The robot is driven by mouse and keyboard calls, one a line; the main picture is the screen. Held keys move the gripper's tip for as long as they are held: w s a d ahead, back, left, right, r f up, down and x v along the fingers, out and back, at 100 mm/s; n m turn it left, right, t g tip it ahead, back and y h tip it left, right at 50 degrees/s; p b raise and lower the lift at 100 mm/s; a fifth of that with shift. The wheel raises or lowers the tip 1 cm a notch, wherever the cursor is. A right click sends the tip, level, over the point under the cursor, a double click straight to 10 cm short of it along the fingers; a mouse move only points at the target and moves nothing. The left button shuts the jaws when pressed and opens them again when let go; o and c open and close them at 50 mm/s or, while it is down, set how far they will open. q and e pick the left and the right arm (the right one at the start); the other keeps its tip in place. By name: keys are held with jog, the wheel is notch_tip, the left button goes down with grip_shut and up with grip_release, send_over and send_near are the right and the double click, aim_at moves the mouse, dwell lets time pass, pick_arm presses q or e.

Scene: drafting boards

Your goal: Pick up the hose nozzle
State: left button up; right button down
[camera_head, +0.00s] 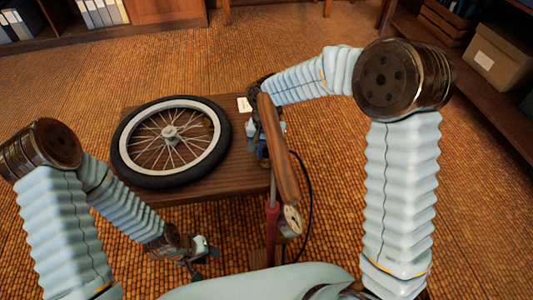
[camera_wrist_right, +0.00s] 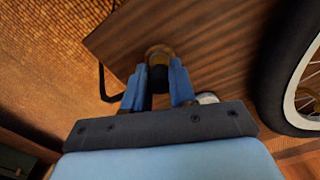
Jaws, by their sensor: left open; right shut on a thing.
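The hose nozzle, a small dark piece with a brass-coloured round end (camera_wrist_right: 158,52), sits between the blue fingers of my right gripper (camera_wrist_right: 158,78) in the right wrist view. The gripper is shut on it at the table's edge; I cannot tell whether the nozzle touches the table. In the head view my right gripper (camera_head: 262,138) is at the table's right side, partly hidden behind a wooden pump handle, and the nozzle cannot be made out. My left gripper (camera_head: 202,260) is open and empty, low in front of the table.
A spoked wheel (camera_head: 124,154) with a black tyre lies on the wooden table (camera_head: 225,183). The floor pump has a wooden handle (camera_head: 279,150), a red barrel (camera_head: 272,220) and a black hose (camera_head: 309,205). A white card (camera_head: 244,104) lies at the table's back.

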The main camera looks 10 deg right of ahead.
aim_at(266, 149)
jog(key=shift+r, duration=0.5)
notch_tip(266, 149, up, 2)
jog(key=shift+r, duration=0.1)
jog(key=a+r+p, duration=0.1)
jog(key=a+r, duration=0.8)
jog(key=a, duration=0.5)
jog(key=shift+r, duration=0.4)
jog(key=shift+r+p, duration=0.9)
jog(key=shift+r, duration=0.05)
